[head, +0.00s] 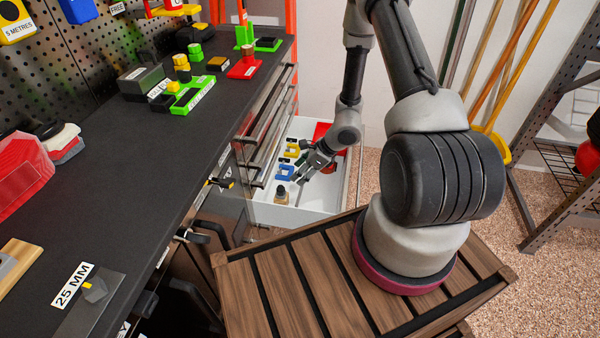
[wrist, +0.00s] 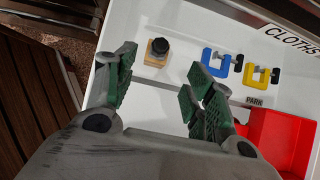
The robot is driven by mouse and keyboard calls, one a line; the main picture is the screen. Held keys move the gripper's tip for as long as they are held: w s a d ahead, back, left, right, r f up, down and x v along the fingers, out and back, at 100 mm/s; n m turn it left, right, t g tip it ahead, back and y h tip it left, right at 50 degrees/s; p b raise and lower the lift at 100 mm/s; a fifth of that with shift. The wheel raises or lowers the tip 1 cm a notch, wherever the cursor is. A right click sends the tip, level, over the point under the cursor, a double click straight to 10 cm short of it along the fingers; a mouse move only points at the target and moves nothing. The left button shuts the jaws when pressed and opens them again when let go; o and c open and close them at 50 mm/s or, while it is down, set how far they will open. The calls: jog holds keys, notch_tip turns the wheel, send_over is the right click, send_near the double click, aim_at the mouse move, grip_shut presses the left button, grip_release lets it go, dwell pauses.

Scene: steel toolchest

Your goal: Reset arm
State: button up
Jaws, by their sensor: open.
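My arm reaches down from its mount on the slatted wooden top. My gripper (head: 308,167) is over the open white drawer (head: 318,207) of the toolchest. In the wrist view my gripper (wrist: 160,82) has its green-padded fingers spread, with nothing between them. Past the fingertips, a small wooden block with a black knob (wrist: 157,52) stands in the drawer. A blue clamp (wrist: 217,63) and a yellow clamp (wrist: 258,76) lie to its right. Whether the fingers touch the drawer floor cannot be told.
A red bin (wrist: 283,135) sits in the drawer at the right of the wrist view. The dark worktop (head: 150,165) holds several tools and blocks. A grey metal rack (head: 565,150) is at the right.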

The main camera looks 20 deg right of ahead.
dwell(0.5)
jog(key=s+a+r+n+g+y, duration=0.1)
jog(key=s+r+n+g+y, duration=0.3)
jog(key=s+r+n, duration=0.7)
jog(key=s+d+r+n+t+h, duration=0.1)
jog(key=s+d+r+n+h, duration=0.2)
jog(key=r, duration=0.9)
jog(key=s+d+r+n+t+h, duration=0.2)
jog(key=s+r+n, duration=0.4)
jog(key=r, duration=0.6)
jog(key=s+d+r+n+t+h, duration=0.1)
jog(key=s+d+r+n+h, duration=0.3)
jog(key=r, duration=0.7)
jog(key=shift+s+d+r+n+t+h, duration=0.2)
jog(key=shift+s+r+n+t+h, duration=0.1)
jog(key=shift+r+n, duration=0.15)
